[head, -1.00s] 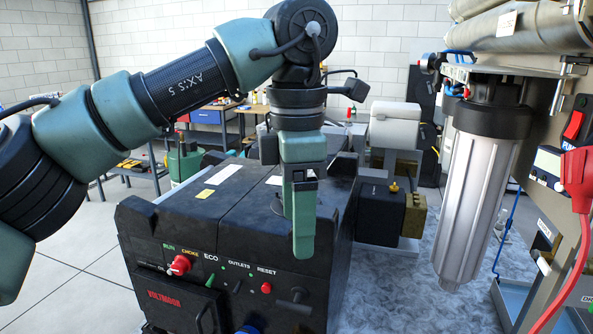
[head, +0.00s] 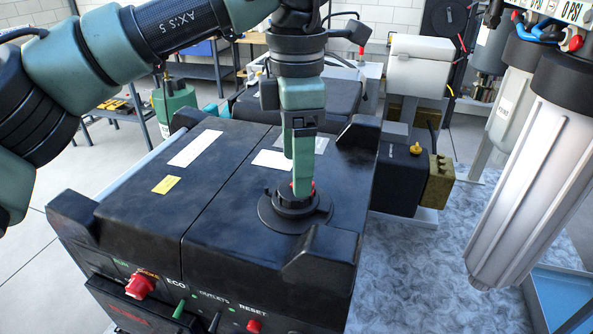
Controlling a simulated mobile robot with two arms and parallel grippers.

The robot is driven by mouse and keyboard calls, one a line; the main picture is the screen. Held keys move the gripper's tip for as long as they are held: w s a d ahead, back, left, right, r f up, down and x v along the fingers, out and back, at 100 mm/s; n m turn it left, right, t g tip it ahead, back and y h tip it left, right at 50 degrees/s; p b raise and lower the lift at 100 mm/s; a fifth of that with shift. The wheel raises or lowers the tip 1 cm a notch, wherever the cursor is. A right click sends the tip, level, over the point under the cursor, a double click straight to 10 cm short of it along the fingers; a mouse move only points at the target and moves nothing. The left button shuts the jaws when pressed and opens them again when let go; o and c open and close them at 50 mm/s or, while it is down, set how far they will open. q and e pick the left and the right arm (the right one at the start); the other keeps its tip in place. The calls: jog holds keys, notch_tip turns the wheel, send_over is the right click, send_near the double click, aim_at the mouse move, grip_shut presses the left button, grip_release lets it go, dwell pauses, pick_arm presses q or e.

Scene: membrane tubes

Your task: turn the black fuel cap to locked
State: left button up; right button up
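The black fuel cap (head: 286,213) sits on a round black flange on top of the black generator (head: 240,215). A small red part shows beside the finger at the cap. My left gripper (head: 303,180) points straight down over the cap, its near fingertip overlapping the cap in the picture. I see the gripper edge-on, with one finger largely covering the other, so its opening and any contact with the cap cannot be told. Part of the cap is hidden behind the finger. My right gripper is not in view.
Raised black corner blocks (head: 322,262) stand on the generator's top near the cap. The front panel has a red knob (head: 140,286) and toggles. A black unit with a brass-coloured block (head: 439,178) stands behind right.

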pick_arm(q)
jog(key=f, duration=0.2)
jog(key=f+p, duration=0.1)
jog(key=f, duration=0.1)
jog(key=shift+w+a, duration=0.15)
jog(key=shift+w, duration=0.2)
jog(key=shift+f, duration=0.15)
jog(key=shift+s, duration=0.1)
jog(key=c, duration=1.3)
jog(key=shift+c, duration=0.3)
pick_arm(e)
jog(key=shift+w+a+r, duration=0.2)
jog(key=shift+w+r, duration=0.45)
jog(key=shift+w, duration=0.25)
